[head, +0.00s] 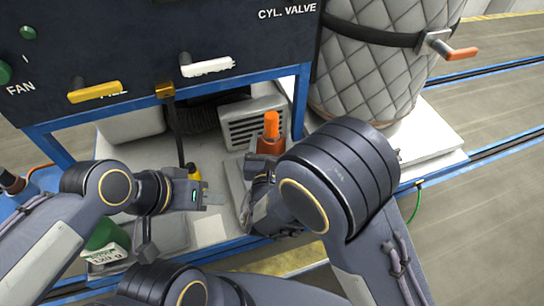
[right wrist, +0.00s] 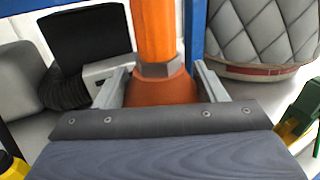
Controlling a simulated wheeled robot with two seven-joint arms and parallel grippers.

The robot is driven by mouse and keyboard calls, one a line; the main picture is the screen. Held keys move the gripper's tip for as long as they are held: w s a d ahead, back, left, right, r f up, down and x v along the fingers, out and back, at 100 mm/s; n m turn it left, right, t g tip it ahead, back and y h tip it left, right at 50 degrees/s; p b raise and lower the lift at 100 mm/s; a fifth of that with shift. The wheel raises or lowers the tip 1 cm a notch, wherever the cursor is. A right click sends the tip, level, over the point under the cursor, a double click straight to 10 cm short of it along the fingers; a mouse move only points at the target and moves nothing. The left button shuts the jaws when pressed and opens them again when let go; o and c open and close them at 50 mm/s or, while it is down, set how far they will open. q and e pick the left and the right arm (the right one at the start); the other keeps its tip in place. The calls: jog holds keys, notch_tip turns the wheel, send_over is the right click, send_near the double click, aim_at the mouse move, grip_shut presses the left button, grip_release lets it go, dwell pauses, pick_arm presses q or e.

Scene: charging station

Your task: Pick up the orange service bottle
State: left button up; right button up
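The orange service bottle (head: 271,126) stands upright on the lower shelf, in front of a grey vented box; its lower part is hidden by my right arm in the head view. In the right wrist view, the bottle (right wrist: 154,30) has a bright orange upper part, a grey collar and a darker, wider body. My right gripper (right wrist: 168,82) is open, with one finger on each side of the body; I cannot tell whether either finger touches it. My left gripper (head: 214,198) is over the shelf, left of the bottle, with nothing visible in it; its finger gap is unclear.
The dark panel (head: 150,45) with yellow and white handles overhangs the shelf. A blue frame post (head: 301,100) and a quilted grey tank (head: 375,70) stand right of the bottle. A yellow item (head: 194,173) and a green bottle (head: 103,236) are to the left.

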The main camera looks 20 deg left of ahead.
grip_shut()
jog(key=shift+r, duration=0.1)
jog(key=shift+r, duration=0.1)
dwell(0.3)
